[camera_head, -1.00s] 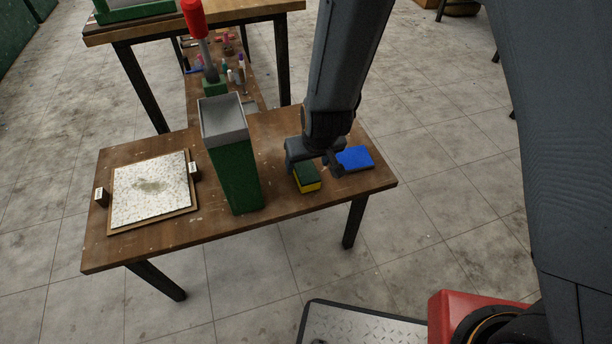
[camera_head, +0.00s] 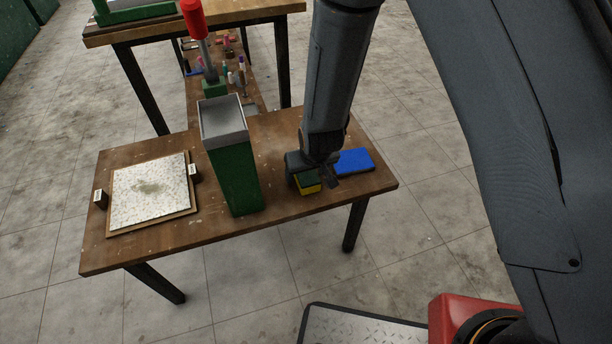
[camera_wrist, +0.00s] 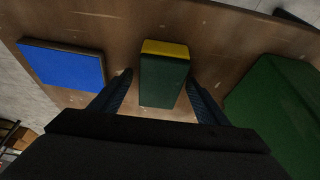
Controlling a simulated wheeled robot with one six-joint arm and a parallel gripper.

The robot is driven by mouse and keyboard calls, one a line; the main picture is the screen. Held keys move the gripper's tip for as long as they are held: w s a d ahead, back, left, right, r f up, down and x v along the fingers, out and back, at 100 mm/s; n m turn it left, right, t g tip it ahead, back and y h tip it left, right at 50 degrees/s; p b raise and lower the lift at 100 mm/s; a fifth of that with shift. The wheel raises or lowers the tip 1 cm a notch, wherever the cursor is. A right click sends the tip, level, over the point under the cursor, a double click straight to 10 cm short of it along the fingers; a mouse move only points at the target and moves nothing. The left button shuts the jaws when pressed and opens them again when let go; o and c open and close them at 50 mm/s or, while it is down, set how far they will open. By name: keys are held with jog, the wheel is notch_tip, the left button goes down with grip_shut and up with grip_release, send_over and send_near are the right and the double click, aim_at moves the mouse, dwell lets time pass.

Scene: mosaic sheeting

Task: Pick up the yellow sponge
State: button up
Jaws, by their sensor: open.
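The yellow sponge (camera_head: 309,188) has a dark green top layer and lies on the wooden table, left of the blue pad. In the wrist view the sponge (camera_wrist: 164,78) shows its green top and yellow far side, between the two fingers. My gripper (camera_wrist: 160,82) is open, with one finger on each side of the sponge and a visible gap on each side. In the head view my gripper (camera_head: 313,181) is low over the sponge and hides part of it. I cannot tell whether the fingers touch the table.
A blue pad (camera_head: 354,162) lies close on the right. A tall green bin (camera_head: 235,180) with a grey rim stands to the left. A speckled mosaic board (camera_head: 150,205) lies at the table's left end. Another table (camera_head: 130,38) stands behind, with small tools nearby.

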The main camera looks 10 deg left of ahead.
jog(key=shift+f, duration=0.15)
jog(key=c, duration=1.2)
jog(key=shift+r+p, duration=1.2)
jog(key=shift+r, duration=4)
